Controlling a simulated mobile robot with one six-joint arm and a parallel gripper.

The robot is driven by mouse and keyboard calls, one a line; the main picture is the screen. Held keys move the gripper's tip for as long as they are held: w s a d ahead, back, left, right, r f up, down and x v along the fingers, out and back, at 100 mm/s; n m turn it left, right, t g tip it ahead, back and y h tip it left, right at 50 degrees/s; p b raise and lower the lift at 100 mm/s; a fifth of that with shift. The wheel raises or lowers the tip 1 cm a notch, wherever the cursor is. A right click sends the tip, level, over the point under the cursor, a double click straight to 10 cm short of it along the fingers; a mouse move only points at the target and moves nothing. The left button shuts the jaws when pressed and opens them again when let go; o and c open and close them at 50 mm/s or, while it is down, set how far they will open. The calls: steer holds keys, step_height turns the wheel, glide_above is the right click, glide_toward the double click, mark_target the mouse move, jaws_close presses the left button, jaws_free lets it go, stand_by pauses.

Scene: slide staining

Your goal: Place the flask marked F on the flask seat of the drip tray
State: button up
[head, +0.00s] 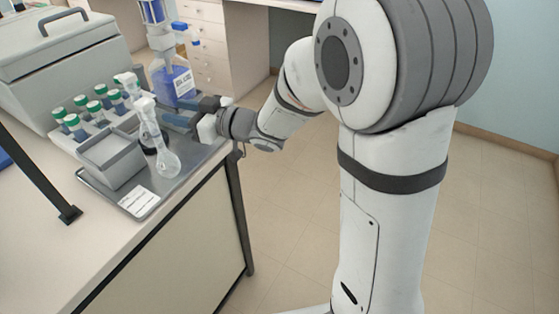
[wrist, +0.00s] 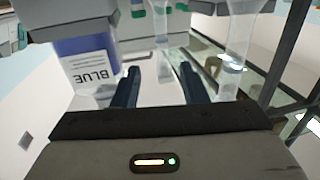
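Two clear glass flasks show in the head view. I cannot read an F on either. They stand at the grey metal drip tray (head: 195,153) on the bench; the flask seat cannot be made out. My gripper (head: 172,120) reaches in from the right, low over the tray, beside the flasks. In the wrist view its two dark blue fingers (wrist: 159,84) are apart, with no clear grip on anything. A clear flask (wrist: 237,55) stands right of them.
A bottle labelled BLUE (wrist: 88,58) is left of the fingers, close by. Green-capped tubes (head: 101,90) stand in a rack behind a grey open box (head: 111,160). A large grey case (head: 62,60) is at the back left. Bare bench top lies at the front left.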

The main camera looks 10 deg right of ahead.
steer(key=d+f+m+t+h, duration=0.3)
steer(key=d+m+h, duration=0.5)
steer(key=d+h, duration=0.75)
steer(key=s+d+f+m+g, duration=0.2)
steer(key=s+d+g, duration=0.3)
steer(key=s, duration=0.6)
steer(key=s+d+f+m+g, duration=0.2)
steer(key=s+d+g, duration=0.3)
steer(key=s, duration=0.6)
steer(key=shift+f, duration=0.65)
steer(key=shift+w+r, duration=0.1)
